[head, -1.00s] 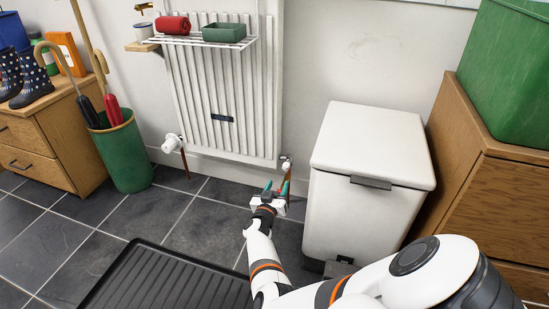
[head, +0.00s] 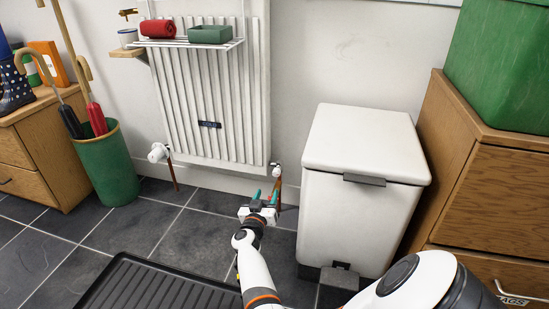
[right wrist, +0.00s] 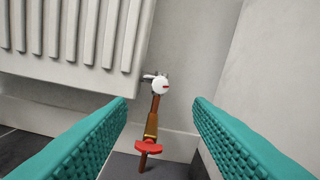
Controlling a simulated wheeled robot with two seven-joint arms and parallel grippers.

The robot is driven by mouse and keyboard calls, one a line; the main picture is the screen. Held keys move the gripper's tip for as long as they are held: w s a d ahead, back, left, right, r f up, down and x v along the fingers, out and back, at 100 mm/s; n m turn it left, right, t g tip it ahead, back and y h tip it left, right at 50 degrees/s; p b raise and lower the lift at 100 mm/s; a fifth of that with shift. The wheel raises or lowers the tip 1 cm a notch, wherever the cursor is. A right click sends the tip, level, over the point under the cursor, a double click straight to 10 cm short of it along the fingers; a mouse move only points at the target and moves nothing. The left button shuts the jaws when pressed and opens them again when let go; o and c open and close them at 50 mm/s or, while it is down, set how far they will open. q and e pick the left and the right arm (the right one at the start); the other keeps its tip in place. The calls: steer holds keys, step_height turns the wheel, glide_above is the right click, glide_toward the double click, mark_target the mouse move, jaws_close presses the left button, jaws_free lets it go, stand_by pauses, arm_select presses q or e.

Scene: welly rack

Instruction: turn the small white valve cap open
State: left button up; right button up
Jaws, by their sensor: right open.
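The small white valve cap (head: 276,169) sits at the radiator's lower right corner, on top of a copper pipe. In the right wrist view the round cap (right wrist: 160,86) bears a short red mark and shows between the fingers, just beyond the tips. My right gripper (head: 266,195) is below and slightly left of the cap in the head view. Its teal fingers (right wrist: 160,104) are open and empty, apart from the cap. My left gripper is out of view.
A red lever (right wrist: 149,147) is on the pipe below the cap. A white pedal bin (head: 362,190) stands close on the right. The radiator (head: 212,100) has another white valve (head: 158,152) at its left. A black tray (head: 150,285) lies on the floor.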

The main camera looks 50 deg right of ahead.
mark_target(276, 174)
steer(key=b+x, duration=0.6)
steer(key=x, duration=0.4)
steer(key=shift+w+d+f+b, duration=0.1)
steer(key=shift+d+b, duration=0.05)
steer(key=shift+b, duration=0.15)
steer(key=shift+w+d, duration=0.2)
steer(key=shift+d, duration=0.2)
steer(key=c, duration=1)
